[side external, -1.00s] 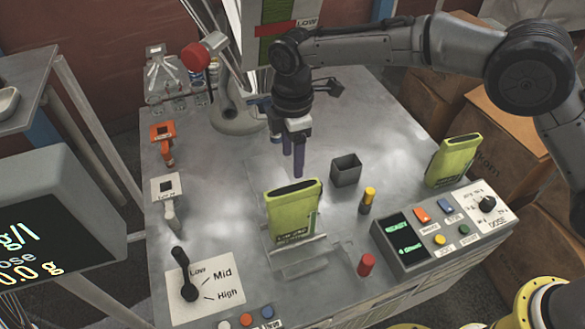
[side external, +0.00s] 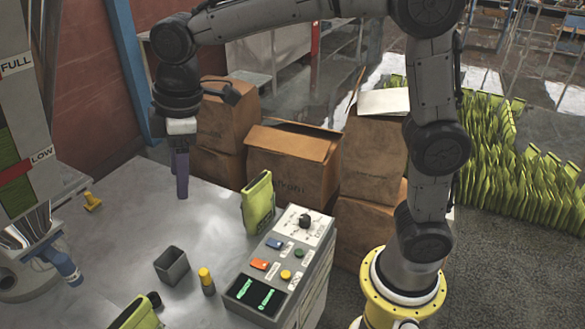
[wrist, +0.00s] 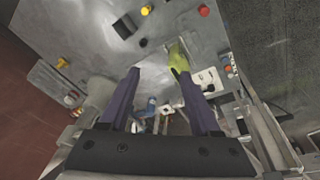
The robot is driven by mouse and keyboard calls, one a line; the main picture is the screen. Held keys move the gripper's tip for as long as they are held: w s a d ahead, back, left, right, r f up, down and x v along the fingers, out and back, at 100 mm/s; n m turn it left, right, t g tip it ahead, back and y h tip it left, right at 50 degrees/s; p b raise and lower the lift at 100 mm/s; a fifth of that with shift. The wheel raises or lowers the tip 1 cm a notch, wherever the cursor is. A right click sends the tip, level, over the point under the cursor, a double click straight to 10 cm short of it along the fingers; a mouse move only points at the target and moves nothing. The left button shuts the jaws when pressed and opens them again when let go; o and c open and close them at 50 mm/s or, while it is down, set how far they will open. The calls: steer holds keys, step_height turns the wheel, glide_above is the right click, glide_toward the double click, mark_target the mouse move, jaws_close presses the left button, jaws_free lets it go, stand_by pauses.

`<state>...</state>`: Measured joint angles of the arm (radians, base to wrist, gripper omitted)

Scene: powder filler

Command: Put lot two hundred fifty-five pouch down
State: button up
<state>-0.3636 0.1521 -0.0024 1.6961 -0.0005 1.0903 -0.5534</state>
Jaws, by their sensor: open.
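A green pouch (side external: 258,202) stands upright at the table's far edge, behind the control box. A second green pouch (side external: 138,314) is cut off by the bottom edge of the side view. I cannot read a lot number on either. My gripper (side external: 182,190) hangs above the far part of the table, fingers down, to the left of the standing pouch and apart from it. In the wrist view, my gripper (wrist: 160,75) is open with nothing between its fingers. A green pouch (wrist: 178,60) shows beyond the right finger; I cannot tell which one.
A grey open cup (side external: 172,266) and a yellow-topped post (side external: 206,281) stand on the table. The control box (side external: 268,270) is right of them. Cardboard boxes (side external: 290,165) stand behind the table. Many green pouches (side external: 490,150) cover the floor. The table middle (side external: 125,220) is bare.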

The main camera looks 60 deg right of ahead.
steer(key=s+d+r+m+t, duration=0.2)
steer(key=s+d+m, duration=0.4)
steer(key=s+d, duration=0.6)
steer(key=s+d+f+m, duration=0.1)
steer(key=s+f+m, duration=0.1)
steer(key=s, duration=0.3)
steer(key=s+d+f+m+t, duration=0.1)
steer(key=s+f+m, duration=0.1)
steer(key=s, duration=0.3)
steer(key=shift+s+d+h, duration=0.25)
steer(key=shift+d+h, duration=0.15)
